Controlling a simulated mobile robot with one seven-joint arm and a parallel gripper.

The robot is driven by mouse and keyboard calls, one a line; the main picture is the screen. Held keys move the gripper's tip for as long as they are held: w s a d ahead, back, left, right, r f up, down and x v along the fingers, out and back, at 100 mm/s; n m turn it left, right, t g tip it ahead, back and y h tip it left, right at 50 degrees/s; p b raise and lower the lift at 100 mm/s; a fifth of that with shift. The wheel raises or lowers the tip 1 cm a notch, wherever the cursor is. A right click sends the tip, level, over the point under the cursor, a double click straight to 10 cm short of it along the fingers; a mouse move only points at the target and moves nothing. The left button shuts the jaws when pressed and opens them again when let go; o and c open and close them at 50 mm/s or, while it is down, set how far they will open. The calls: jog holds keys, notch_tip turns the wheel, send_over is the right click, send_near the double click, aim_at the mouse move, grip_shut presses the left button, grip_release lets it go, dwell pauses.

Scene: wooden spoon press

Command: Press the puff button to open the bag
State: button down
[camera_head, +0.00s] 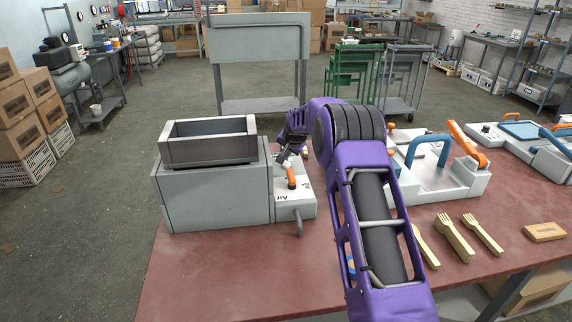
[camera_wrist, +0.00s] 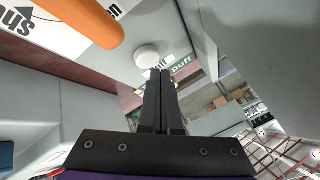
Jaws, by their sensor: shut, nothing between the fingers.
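The puff button (camera_wrist: 147,55) is a round white knob on a pale panel with a "Puff" label beside it in the wrist view. My gripper (camera_wrist: 160,73) is shut and empty, its black fingertips appearing just below the button; I cannot tell whether they touch it. In the head view my gripper (camera_head: 283,160) is over the back of the white control panel (camera_head: 302,197), beside the grey machine (camera_head: 215,200). The button cannot be made out there. I cannot make out a bag in either view.
An orange lever (camera_head: 291,176) stands on the panel, close to my gripper, and looms in the wrist view (camera_wrist: 88,20). A dark open bin (camera_head: 210,143) tops the machine. Wooden forks (camera_head: 454,236) and a white device with orange and blue handles (camera_head: 440,170) are to the right.

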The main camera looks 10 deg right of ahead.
aim_at(286, 164)
jog(key=shift+f, duration=0.3)
jog(key=shift+f+b, duration=0.55)
jog(key=shift+b, duration=0.05)
dwell(0.5)
dwell(0.3)
jog(key=shift+r+p, duration=0.45)
jog(key=shift+r, duration=0.5)
jog(key=shift+r, duration=0.1)
jog(key=shift+r+p, duration=1.2)
jog(key=shift+r, duration=1.25)
